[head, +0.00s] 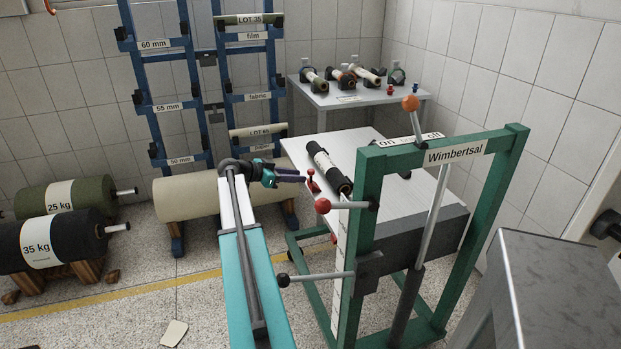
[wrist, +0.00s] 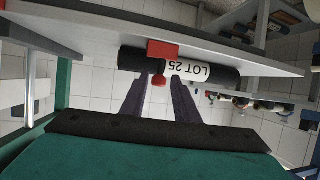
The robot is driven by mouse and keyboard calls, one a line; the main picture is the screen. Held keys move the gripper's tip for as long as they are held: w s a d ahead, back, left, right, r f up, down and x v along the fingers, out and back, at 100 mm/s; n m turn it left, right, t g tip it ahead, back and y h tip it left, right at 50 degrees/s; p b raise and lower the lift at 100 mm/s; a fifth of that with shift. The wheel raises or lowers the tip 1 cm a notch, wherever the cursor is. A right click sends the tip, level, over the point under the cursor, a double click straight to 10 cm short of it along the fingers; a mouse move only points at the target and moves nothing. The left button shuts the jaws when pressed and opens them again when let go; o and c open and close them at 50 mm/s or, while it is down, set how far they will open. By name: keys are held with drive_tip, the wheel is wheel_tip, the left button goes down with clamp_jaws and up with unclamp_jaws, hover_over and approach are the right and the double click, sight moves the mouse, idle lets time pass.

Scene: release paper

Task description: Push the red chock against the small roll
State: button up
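The small roll (head: 321,160) is black with a white band and lies on the pale top of the green-framed lift table. Its label reads LOT 25 in the wrist view (wrist: 220,74). The red chock (head: 313,182), with a round knob, is at the roll's near left side; it also shows in the wrist view (wrist: 162,48), overlapping the roll. I cannot tell whether they touch. My gripper (head: 302,179) reaches in from the left at the chock. In the wrist view my gripper's (wrist: 158,82) dark purple fingers are apart, with the knob between their tips and narrow gaps beside it.
The table top (head: 350,142) is bare behind the roll. The lift's green frame (head: 368,215) and red-knobbed handle (head: 323,206) stand close to my arm. A large beige roll (head: 190,197) lies behind my arm. A back table (head: 345,98) holds several small rolls.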

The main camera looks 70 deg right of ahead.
sight(311, 177)
drive_tip(key=p+x, duration=0.1)
drive_tip(key=x, duration=0.6)
drive_tip(key=shift+s+d, duration=0.15)
clamp_jaws()
